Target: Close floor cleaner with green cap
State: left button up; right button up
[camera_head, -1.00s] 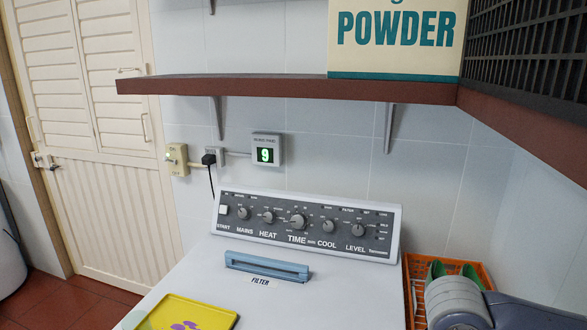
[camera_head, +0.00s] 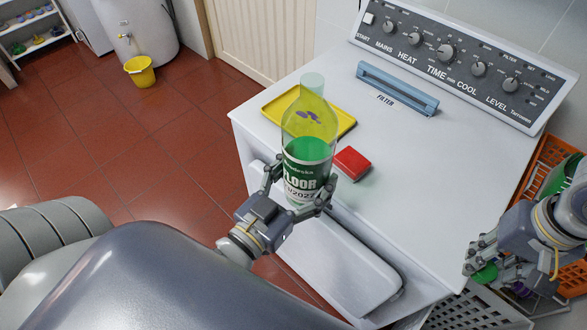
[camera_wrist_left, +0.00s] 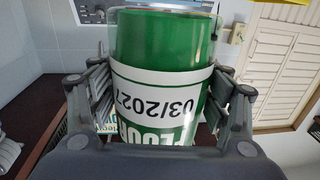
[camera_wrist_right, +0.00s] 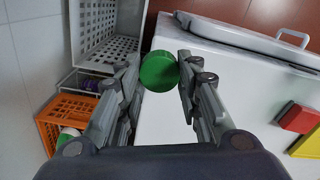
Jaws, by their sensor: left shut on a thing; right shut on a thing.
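The floor cleaner is a clear bottle (camera_head: 307,150) with green liquid and a white label reading FLOOR. It stands upright in my left gripper (camera_head: 301,186), which is shut around its lower part, in front of the white machine. Its clear neck shows no cap on top. In the left wrist view its green body (camera_wrist_left: 165,40) fills the space between the fingers. My right gripper (camera_head: 476,258) is shut on the green cap (camera_head: 485,274) at the machine's right side, well apart from the bottle. In the right wrist view the cap (camera_wrist_right: 159,72) sits between the fingertips.
The white machine top (camera_head: 415,150) carries a yellow tray (camera_head: 346,119) behind the bottle and a red block (camera_head: 351,163) beside it. An orange basket (camera_head: 546,165) stands at the right. A white crate (camera_head: 475,312) is below my right gripper. Open red tiled floor lies left.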

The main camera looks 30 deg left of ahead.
pick_arm(q)
jog(key=w+d+r+m+g+h, duration=0.1)
jog(key=w+d+m+g+h, duration=0.3)
jog(key=d+m+h, duration=0.2)
jog(key=shift+w+d+h, duration=0.3)
jog(key=shift+d+h, duration=0.9)
jog(key=shift+d, duration=1.1)
jog(key=shift+d, duration=0.1)
